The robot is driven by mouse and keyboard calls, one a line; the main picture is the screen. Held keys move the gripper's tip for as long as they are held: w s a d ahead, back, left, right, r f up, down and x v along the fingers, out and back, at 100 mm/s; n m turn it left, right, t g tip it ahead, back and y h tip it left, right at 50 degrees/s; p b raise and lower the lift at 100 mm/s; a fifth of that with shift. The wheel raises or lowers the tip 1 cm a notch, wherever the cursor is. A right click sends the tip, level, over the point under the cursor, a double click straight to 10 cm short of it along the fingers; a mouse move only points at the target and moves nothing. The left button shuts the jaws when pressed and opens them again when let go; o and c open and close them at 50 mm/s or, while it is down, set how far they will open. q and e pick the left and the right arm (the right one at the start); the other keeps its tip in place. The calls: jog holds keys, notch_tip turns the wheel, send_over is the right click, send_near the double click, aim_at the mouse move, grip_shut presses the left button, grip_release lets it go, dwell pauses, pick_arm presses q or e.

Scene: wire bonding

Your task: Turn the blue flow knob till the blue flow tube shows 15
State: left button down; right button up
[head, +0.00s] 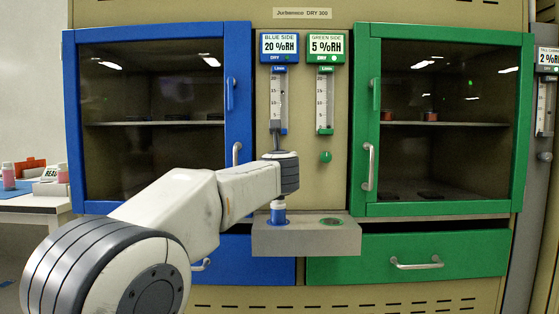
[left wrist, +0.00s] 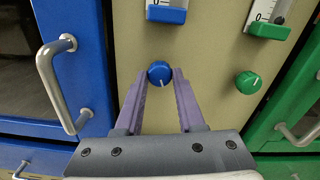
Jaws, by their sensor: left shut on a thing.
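The blue flow knob (left wrist: 159,73) is on the beige panel between the cabinets, with its white mark pointing down and slightly right. My left gripper (left wrist: 160,81) has its two purple fingers on either side of the knob and is shut on it. In the head view my left wrist hides the knob. The blue flow tube (head: 275,98) stands above it, under the blue side display reading 20 %RH. Its scale shows, but I cannot make out the level. In the wrist view only its lower end and blue base (left wrist: 166,14) show. My right gripper is not in view.
The green knob (head: 325,157) sits to the right, below the green flow tube (head: 325,101). Blue door handles (left wrist: 62,84) are close on the left.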

pick_arm(q)
jog(key=shift+f, duration=0.15)
jog(key=c, duration=0.5)
grip_release()
jog(key=s+b, duration=0.1)
jog(key=s, duration=0.9)
jog(key=shift+s, duration=0.25)
